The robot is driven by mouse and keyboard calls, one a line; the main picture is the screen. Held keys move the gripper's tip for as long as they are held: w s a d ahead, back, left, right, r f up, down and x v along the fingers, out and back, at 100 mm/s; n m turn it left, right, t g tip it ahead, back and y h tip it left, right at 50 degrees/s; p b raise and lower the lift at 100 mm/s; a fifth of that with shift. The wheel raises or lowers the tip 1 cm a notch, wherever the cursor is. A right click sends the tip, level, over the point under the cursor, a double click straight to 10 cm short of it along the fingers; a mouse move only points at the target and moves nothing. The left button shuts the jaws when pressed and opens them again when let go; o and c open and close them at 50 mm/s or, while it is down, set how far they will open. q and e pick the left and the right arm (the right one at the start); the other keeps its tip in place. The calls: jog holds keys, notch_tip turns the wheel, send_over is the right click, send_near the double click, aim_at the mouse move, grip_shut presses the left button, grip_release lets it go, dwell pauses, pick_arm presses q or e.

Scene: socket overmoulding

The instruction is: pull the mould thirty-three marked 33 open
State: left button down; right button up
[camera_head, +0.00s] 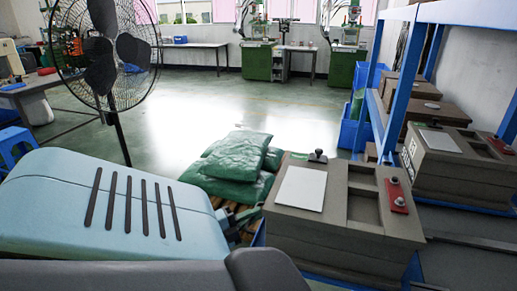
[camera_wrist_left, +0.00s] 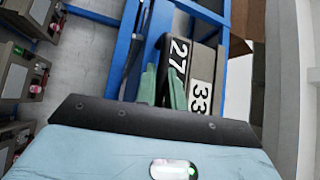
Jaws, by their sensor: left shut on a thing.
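The mould thirty-three (camera_wrist_left: 207,62) shows in the left wrist view as a grey-brown block with a white plate marked 33. A darker face marked 27 (camera_wrist_left: 178,58) lies directly beside it. In the head view the nearest grey mould box (camera_head: 330,225) has a pale plate, a dark knob and a red tab on top; its number is not visible there. My left gripper (camera_wrist_left: 163,88) has its green fingers close by these marked faces and is shut on a part of the mould; the held part is mostly hidden. In the head view the left gripper (camera_head: 238,222) is beside the box's left side. My right gripper is not in view.
A blue rack (camera_head: 397,80) with more grey moulds (camera_head: 455,165) stands at the right. Green sacks (camera_head: 238,157) lie behind my left gripper. A black fan (camera_head: 105,55) stands at the left. The floor beyond is open.

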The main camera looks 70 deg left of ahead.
pick_arm(q)
jog(key=shift+r, duration=0.1)
jog(key=c, duration=1.5)
grip_release()
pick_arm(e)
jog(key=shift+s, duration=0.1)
